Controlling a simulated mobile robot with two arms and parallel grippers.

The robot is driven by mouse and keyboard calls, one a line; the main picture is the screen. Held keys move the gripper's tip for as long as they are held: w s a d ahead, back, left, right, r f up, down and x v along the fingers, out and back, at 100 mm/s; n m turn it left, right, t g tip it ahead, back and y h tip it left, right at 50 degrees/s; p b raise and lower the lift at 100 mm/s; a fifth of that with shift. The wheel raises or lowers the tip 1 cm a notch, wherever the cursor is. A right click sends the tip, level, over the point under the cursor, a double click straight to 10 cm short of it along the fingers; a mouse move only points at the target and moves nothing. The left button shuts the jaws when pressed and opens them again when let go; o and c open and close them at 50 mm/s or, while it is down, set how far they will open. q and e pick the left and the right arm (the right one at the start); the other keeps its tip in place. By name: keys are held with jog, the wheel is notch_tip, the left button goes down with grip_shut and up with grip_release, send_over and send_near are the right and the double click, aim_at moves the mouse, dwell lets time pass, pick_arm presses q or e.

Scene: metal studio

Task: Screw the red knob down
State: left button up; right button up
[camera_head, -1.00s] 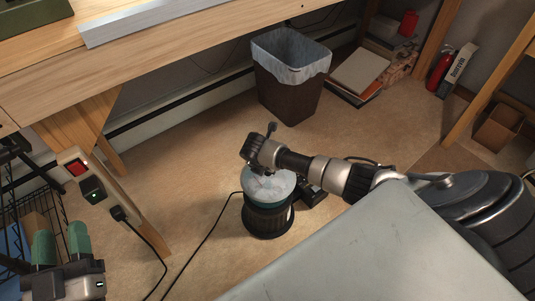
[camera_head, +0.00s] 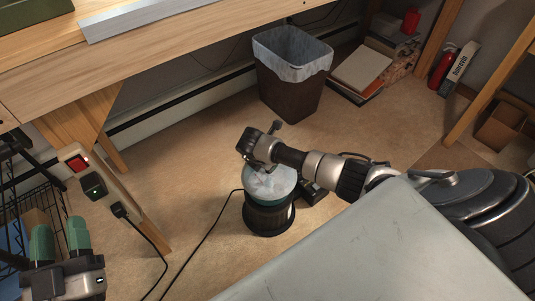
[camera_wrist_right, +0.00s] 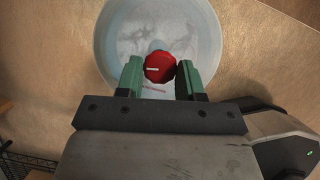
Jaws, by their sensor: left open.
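A dark cylindrical device with a pale round lid (camera_head: 268,181) stands on the floor in the head view. In the right wrist view its lid (camera_wrist_right: 115,40) carries the red knob (camera_wrist_right: 160,67) near the middle. The green fingers of my right gripper (camera_wrist_right: 160,75) lie on either side of the knob; whether they touch it is unclear. In the head view my right gripper (camera_head: 258,150) is over the lid, and the knob is hidden there. My left gripper (camera_head: 60,241) shows green fingers apart at lower left, open and empty, away from the device.
A wooden workbench (camera_head: 150,65) spans the upper left. A lined waste bin (camera_head: 291,85) stands behind the device. A power strip with a red switch (camera_head: 76,163) is on a bench leg at left. Cables (camera_head: 203,239) run across the floor. A wire basket (camera_head: 58,205) stands at lower left.

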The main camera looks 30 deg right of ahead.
jog(key=o, duration=0.4)
jog(key=shift+r, duration=0.15)
jog(key=shift+a+r, duration=0.1)
jog(key=shift+r, duration=0.1)
pick_arm(q)
jog(key=s+a+f+g+y+p, duration=0.1)
jog(key=s+f+g+p, duration=0.1)
jog(key=f+g, duration=0.3)
jog(key=s+a+f+g+y+p, duration=0.1)
jog(key=a+f+g+y+p, duration=0.1)
jog(key=f+g, duration=0.3)
jog(key=shift+s+f+g, duration=0.35)
jog(key=shift+f+g, duration=0.05)
jog(key=shift+f, duration=0.25)
pick_arm(e)
jog(key=v, duration=1)
